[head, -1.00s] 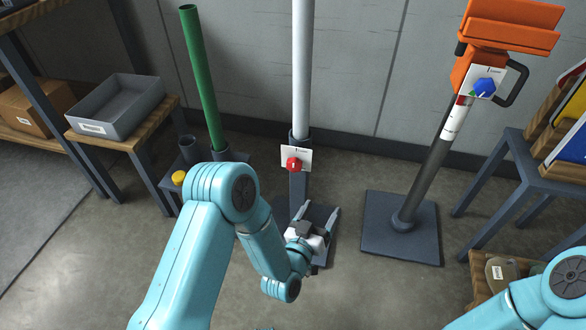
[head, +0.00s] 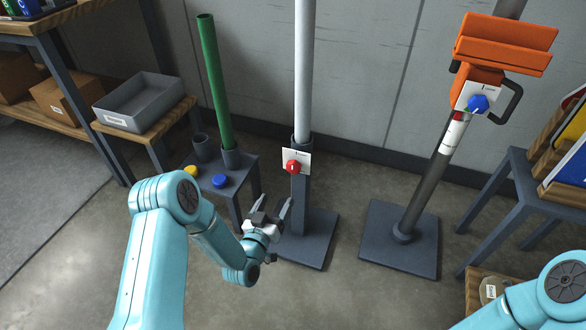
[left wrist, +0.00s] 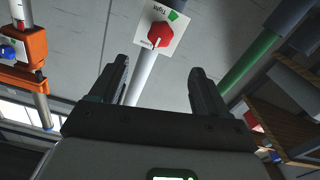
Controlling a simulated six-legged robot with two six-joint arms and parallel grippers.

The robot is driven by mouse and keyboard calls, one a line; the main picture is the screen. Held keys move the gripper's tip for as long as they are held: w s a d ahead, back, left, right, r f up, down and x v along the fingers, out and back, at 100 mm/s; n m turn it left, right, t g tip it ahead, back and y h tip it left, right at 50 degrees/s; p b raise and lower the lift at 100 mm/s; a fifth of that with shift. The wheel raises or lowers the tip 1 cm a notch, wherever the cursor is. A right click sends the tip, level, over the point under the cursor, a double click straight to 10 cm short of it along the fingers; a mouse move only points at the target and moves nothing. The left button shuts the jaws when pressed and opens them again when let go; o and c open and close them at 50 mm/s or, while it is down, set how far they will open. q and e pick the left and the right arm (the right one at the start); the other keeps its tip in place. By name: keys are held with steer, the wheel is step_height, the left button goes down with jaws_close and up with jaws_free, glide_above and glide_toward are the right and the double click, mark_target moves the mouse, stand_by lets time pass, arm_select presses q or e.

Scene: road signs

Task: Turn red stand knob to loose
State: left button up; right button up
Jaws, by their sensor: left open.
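The red knob (head: 292,167) sits on a white label plate (head: 304,157) on the dark lower part of the stand that holds a white pole (head: 304,70). In the left wrist view the red knob (left wrist: 160,34) lies beyond the fingertips, on a plate with a green mark and the word "Tight". A white pointer line on it points down and left in that view. My left gripper (head: 273,203) is open and empty, below and left of the knob in the head view, apart from it. My right gripper is out of view; only part of my right arm shows.
A green pole (head: 215,85) stands in a side stand with a yellow cap (head: 191,171) and a blue cap (head: 220,181), left of the knob. An orange sign head with a blue knob (head: 478,104) stands right. A grey bin (head: 139,102) is at left.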

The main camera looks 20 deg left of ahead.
mark_target(292, 170)
arm_select(q)
steer(key=w+b, duration=0.1)
steer(key=w, duration=0.3)
steer(key=w+b, duration=0.1)
steer(key=w, duration=0.4)
steer(key=w+b, duration=0.1)
steer(key=w, duration=0.4)
steer(key=shift+d+f, duration=0.1)
steer(key=shift+d, duration=0.15)
steer(key=shift+w+b, duration=0.3)
steer(key=shift+w, duration=0.3)
steer(key=c, duration=1)
steer(key=shift+b, duration=0.55)
steer(key=shift+c, duration=0.2)
steer(key=shift+n, duration=0.3)
steer(key=o, duration=1)
